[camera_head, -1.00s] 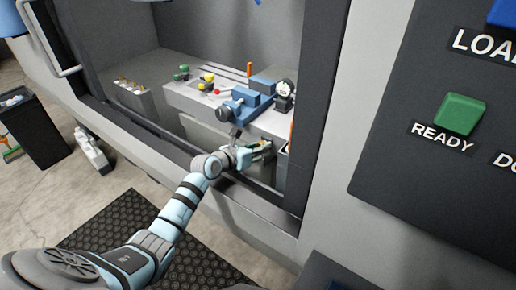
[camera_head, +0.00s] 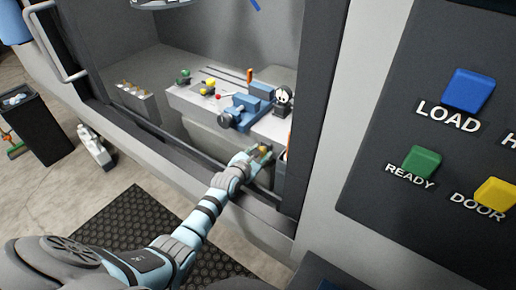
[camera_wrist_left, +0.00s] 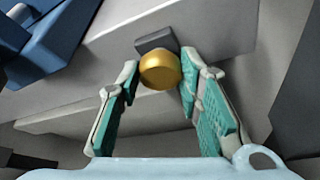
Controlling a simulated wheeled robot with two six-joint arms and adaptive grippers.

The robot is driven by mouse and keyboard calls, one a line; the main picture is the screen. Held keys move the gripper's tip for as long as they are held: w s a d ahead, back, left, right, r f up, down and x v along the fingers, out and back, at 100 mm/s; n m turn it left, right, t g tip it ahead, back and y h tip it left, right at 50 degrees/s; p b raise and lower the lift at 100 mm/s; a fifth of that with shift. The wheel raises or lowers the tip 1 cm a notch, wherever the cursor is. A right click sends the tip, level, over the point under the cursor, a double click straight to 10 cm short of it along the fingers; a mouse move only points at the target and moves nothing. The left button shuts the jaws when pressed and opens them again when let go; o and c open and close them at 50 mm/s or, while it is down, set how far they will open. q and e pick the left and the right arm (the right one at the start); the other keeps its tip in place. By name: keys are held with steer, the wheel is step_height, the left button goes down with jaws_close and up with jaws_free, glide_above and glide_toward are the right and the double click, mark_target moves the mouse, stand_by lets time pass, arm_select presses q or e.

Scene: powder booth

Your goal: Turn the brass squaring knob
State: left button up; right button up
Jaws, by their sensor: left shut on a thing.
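The brass squaring knob (camera_wrist_left: 160,71) is a round gold knob on a dark mount at the front of the grey machine table. In the left wrist view it sits between the fingertips of my left gripper (camera_wrist_left: 158,85), which is shut on it. In the head view the knob (camera_head: 264,149) is small, and my left gripper (camera_head: 256,155) reaches it from the lower left. My right gripper is not in view.
A blue vise (camera_head: 243,112) and a round dial gauge (camera_head: 283,96) stand on the machine table near the gripper. A dark panel at the right carries a blue LOAD button (camera_head: 468,90), a green READY button (camera_head: 422,161) and a yellow DOOR button (camera_head: 496,194). The booth's front sill lies below the arm.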

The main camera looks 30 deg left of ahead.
arm_select(q)
steer(key=shift+m+y+p, duration=0.3)
steer(key=shift+m+p, duration=0.1)
steer(key=shift+p, duration=0.1)
steer(key=o, duration=1.2)
steer(key=shift+c, duration=0.2)
